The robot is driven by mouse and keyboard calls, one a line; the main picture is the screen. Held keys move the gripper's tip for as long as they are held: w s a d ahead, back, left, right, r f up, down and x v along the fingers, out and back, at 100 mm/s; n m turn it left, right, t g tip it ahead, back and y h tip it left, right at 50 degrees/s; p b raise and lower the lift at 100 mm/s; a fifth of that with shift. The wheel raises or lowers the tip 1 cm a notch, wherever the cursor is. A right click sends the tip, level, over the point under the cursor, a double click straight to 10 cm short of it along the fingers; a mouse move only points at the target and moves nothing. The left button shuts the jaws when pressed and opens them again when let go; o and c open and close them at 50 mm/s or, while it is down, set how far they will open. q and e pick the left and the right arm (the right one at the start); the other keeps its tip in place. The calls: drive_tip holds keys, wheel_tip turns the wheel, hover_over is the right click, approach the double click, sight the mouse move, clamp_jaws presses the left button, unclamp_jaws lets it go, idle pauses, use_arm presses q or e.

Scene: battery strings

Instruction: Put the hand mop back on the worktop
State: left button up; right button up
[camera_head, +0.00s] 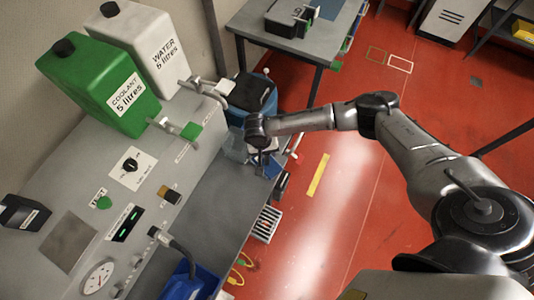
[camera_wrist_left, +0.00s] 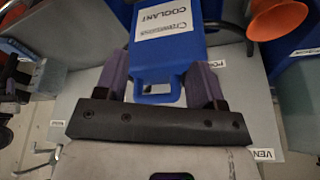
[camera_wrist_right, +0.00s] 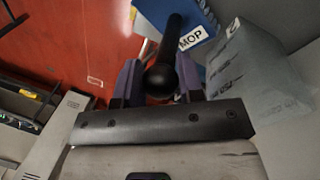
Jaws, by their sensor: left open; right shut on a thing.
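My right gripper (camera_head: 262,152) is shut on the black handle (camera_wrist_right: 168,65) of the hand mop, above the far end of the grey worktop (camera_head: 208,205). A blue part with a white MOP label (camera_wrist_right: 192,38) shows beyond the handle in the right wrist view. It shows small and partly hidden below the gripper in the head view (camera_head: 271,167). My left gripper (camera_wrist_left: 163,88) is open; a blue coolant jug (camera_wrist_left: 165,50) lies beyond and between its fingers. I cannot tell whether the mop touches the worktop.
A green coolant can (camera_head: 100,85) and a white water can (camera_head: 140,40) stand on the machine at left. A blue bin with a black lid (camera_head: 250,97) stands beyond the worktop. A grey box (camera_wrist_right: 262,75) is close right of my right gripper. The middle of the worktop looks clear.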

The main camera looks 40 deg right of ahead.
drive_tip(key=shift+f, duration=0.3)
use_arm(q)
drive_tip(key=shift+a+f, duration=0.15)
drive_tip(key=shift+f, duration=0.15)
use_arm(e)
drive_tip(key=o, duration=0.9)
drive_tip(key=shift+r, duration=0.25)
drive_tip(key=shift+r+p, duration=0.3)
drive_tip(key=shift+p, duration=0.2)
use_arm(q)
wheel_tip(320, 180, up, 14)
drive_tip(key=p, duration=1.2)
drive_tip(key=shift+f+p, duration=0.25)
drive_tip(key=shift+p, duration=0.05)
use_arm(e)
wheel_tip(320, 180, up, 11)
drive_tip(key=w+a, duration=0.1)
drive_tip(key=a, duration=0.1)
drive_tip(key=shift+w, duration=0.2)
